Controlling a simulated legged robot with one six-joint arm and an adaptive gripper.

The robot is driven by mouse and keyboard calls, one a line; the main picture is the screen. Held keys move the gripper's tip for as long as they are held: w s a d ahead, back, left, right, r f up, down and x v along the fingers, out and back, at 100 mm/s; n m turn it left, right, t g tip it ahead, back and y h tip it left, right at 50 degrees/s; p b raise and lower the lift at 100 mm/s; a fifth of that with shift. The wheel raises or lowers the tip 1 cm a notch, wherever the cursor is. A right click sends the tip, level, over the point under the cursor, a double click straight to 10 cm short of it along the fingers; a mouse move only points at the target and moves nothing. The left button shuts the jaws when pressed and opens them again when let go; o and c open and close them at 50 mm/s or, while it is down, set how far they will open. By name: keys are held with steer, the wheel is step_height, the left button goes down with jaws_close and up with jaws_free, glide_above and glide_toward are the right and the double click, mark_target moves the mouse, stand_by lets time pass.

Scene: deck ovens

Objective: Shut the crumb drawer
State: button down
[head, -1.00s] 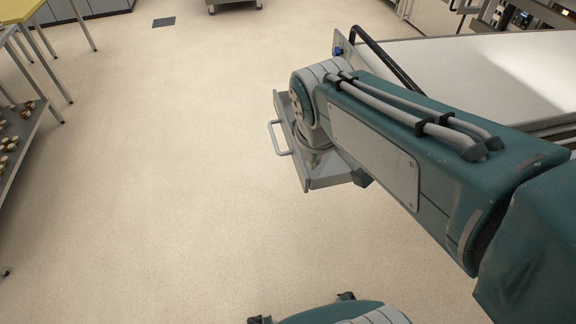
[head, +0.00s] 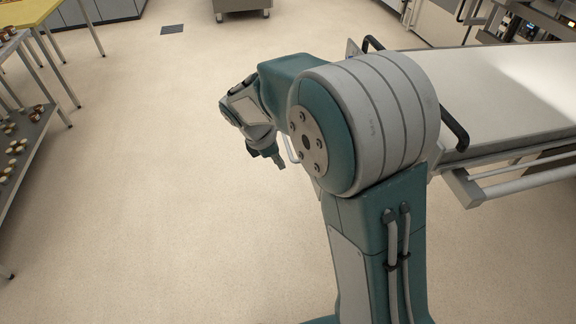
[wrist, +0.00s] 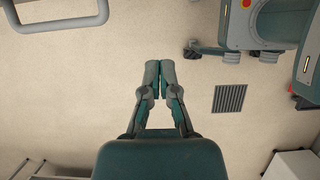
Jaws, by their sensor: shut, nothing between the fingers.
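The crumb drawer stands out from under the oven's side, mostly hidden behind my arm in the head view. Its pale loop handle (head: 291,149) shows just left of my elbow. A grey loop handle (wrist: 60,26), which looks like the same one, is at the top left of the wrist view. My gripper (head: 279,163) is in front of the drawer, just left of the handle in the picture. In the wrist view its fingers (wrist: 160,66) are together and empty, apart from the handle, with floor beyond them.
The oven's white top (head: 500,90) with a black rail (head: 455,128) is on the right. A rack (head: 40,130) with small round items and a yellow-topped table (head: 25,12) stand at the left. A floor drain (wrist: 229,98) lies right of the fingers. The middle floor is clear.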

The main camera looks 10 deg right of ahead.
steer(key=d+f, duration=0.7)
steer(key=shift+d+f, duration=0.2)
steer(key=shift+f, duration=0.2)
steer(key=d, duration=1.7)
steer(key=shift+d, duration=0.2)
steer(key=shift+a, duration=0.15)
